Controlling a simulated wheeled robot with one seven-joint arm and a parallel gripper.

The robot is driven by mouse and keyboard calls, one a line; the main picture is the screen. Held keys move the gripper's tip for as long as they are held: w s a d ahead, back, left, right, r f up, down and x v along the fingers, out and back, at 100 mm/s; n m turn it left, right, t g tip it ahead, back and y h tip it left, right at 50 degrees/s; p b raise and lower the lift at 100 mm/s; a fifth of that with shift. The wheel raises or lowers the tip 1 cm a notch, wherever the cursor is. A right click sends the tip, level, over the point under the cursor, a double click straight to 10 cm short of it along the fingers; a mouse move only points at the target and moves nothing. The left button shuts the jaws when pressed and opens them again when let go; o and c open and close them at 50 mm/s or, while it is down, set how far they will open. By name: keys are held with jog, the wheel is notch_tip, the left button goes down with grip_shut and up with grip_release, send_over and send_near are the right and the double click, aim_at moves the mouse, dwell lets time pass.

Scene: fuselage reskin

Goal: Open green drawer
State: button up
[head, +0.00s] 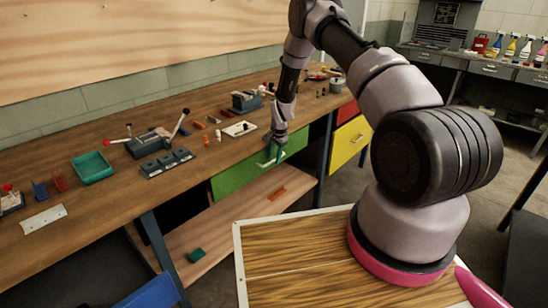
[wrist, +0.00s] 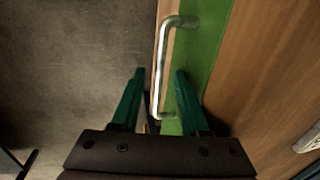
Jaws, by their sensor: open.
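The green drawer (head: 239,178) is set under the long wooden workbench and looks shut in the head view. Its green front (wrist: 207,40) and silver bar handle (wrist: 162,70) show in the wrist view. My gripper (wrist: 156,75) has two green fingers, open, one on each side of the handle's line. The handle runs between the fingers, and I cannot tell whether either finger touches it. In the head view my gripper (head: 270,157) is at the drawer's front near its right part, and it hides part of the handle there.
The workbench top (head: 110,205) holds a teal tray (head: 92,167), a vise-like tool (head: 150,143) and several small parts. A yellow drawer (head: 349,142) and a red drawer (head: 346,113) are to the right. A lower shelf (head: 225,228) lies beneath.

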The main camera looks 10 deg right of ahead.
grip_shut()
dwell(1.3)
